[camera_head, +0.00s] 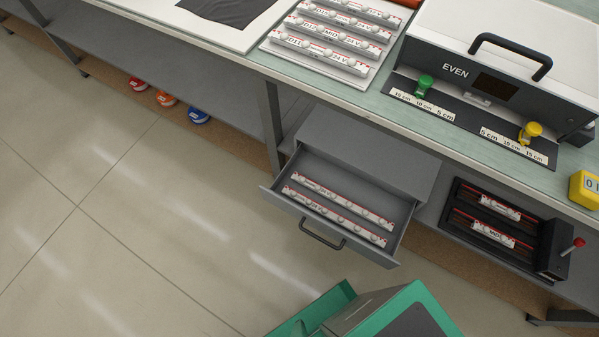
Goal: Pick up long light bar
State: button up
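Two long white light bars with red markings and round lamps lie side by side in the open grey drawer (392,246), one at the back (343,200) and one at the front (334,216). Several similar light bars (320,53) lie in rows on a white board on the bench top. Two short white-labelled pieces (500,207) sit in a black tray at the right, below the bench. My gripper is not in view.
The drawer has a dark handle (322,234) on its front. A grey box marked EVEN (455,70) stands on the bench top (225,50) with green (424,84) and yellow (530,132) knobs before it. A red-knobbed lever (579,242) stands beside the black tray. The floor (130,230) at left is clear.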

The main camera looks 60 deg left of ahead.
aim_at(352, 226)
jog(key=u, duration=1.6)
jog(key=k, duration=0.85)
jog(key=u, duration=0.3)
jog(key=i, duration=1.05)
jog(key=z, duration=0.05)
